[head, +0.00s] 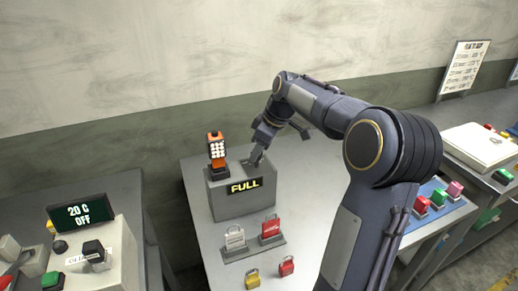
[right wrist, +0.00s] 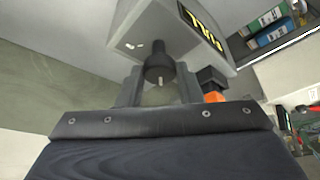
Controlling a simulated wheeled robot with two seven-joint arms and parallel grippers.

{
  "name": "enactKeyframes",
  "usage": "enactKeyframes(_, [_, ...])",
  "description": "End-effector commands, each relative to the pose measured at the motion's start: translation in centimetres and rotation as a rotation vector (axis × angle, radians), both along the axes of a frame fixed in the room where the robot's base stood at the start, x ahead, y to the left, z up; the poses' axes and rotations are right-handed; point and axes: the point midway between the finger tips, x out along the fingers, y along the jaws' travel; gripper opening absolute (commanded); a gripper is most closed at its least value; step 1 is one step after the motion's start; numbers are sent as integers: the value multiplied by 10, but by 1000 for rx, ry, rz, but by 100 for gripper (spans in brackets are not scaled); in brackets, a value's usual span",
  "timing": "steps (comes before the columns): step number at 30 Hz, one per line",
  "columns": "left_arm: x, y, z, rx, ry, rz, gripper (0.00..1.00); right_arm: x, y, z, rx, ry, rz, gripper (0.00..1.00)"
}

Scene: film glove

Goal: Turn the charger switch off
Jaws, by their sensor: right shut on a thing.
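The charger (head: 228,204) is a grey box with a yellow FULL display (head: 244,186) on its front. An orange device with white round cells (head: 216,150) stands in the left of its top. My right gripper (head: 257,158) reaches down to the right part of the charger's top. In the right wrist view the charger (right wrist: 150,30) appears upside down, with a dark round switch knob (right wrist: 158,68) bearing a pale mark. My right gripper (right wrist: 159,92) is shut on this knob, a finger on each side. The head view hides the knob behind the gripper. My left gripper is not in view.
A grey and a red padlock-like tag (head: 271,228) stand in front of the charger, with smaller yellow and red ones (head: 286,266) nearer. Coloured buttons (head: 438,197) are at right. A wall rises behind.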

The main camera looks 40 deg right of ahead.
Motion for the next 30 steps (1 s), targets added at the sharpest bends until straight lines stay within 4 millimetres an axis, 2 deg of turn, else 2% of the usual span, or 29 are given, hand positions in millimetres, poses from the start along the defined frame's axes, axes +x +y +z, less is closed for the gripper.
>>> enactKeyframes(5, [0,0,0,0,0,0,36,0,-1,0,-2,-1,0,9])
enactKeyframes(6, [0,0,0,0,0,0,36,0,0,0,-2,-1,0,37])
enactKeyframes(10, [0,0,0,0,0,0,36,0,0,0,-2,-1,-1,54])
enactKeyframes(20, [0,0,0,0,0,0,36,-1,-1,4,-1,-2,-2,54])
enactKeyframes(30, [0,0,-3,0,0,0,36,-19,-11,54,-2,-4,-2,54])
